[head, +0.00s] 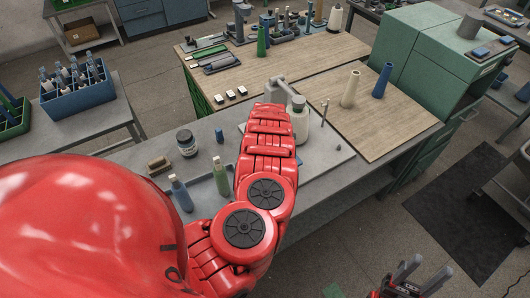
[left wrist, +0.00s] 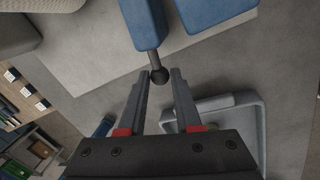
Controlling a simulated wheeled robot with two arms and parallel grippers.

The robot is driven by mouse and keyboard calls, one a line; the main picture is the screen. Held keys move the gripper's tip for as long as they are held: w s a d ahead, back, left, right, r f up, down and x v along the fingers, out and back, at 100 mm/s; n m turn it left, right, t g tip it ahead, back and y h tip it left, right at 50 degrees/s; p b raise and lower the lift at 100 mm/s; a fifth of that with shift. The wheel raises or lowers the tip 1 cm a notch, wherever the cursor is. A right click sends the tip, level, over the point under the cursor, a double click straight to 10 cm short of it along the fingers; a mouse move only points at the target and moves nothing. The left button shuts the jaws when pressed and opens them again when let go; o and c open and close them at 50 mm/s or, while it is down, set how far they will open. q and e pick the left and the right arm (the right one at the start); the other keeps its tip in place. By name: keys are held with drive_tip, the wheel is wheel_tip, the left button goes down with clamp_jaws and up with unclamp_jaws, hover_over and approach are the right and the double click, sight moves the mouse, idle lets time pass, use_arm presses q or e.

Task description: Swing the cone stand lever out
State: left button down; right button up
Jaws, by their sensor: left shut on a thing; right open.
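The lever's dark ball knob (left wrist: 159,75) shows in the left wrist view, at the end of a blue part (left wrist: 143,22). My left gripper (left wrist: 161,76) has its two fingertips on either side of the knob and is shut on it. In the head view my red left arm hides this gripper and the lever. The grey cone stand (head: 276,93) stands on the bench beyond that arm, with a pale cone-shaped body (head: 299,120) beside it. My right gripper (head: 425,270) is open and empty at the bottom right, away from the bench.
A grey tray (left wrist: 255,118) lies beside the fingers in the left wrist view. Bottles (head: 220,177), a jar (head: 186,142) and a brown block (head: 158,165) stand left of my arm. A green machine (head: 430,75) stands right.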

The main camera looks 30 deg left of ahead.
use_arm(q)
drive_tip(key=shift+s+d, duration=0.15)
drive_tip(key=shift+f, duration=0.1)
idle(0.3)
drive_tip(key=c, duration=0.6)
unclamp_jaws()
drive_tip(key=r+p, duration=0.3)
drive_tip(key=r, duration=0.2)
drive_tip(key=s+d+r+p, duration=0.1)
drive_tip(key=r+p, duration=0.2)
drive_tip(key=r, duration=0.3)
drive_tip(key=s+d+r+p, duration=0.1)
drive_tip(key=r+p, duration=0.2)
drive_tip(key=r, duration=0.3)
drive_tip(key=shift+s+p, duration=0.2)
drive_tip(key=shift+p, duration=0.2)
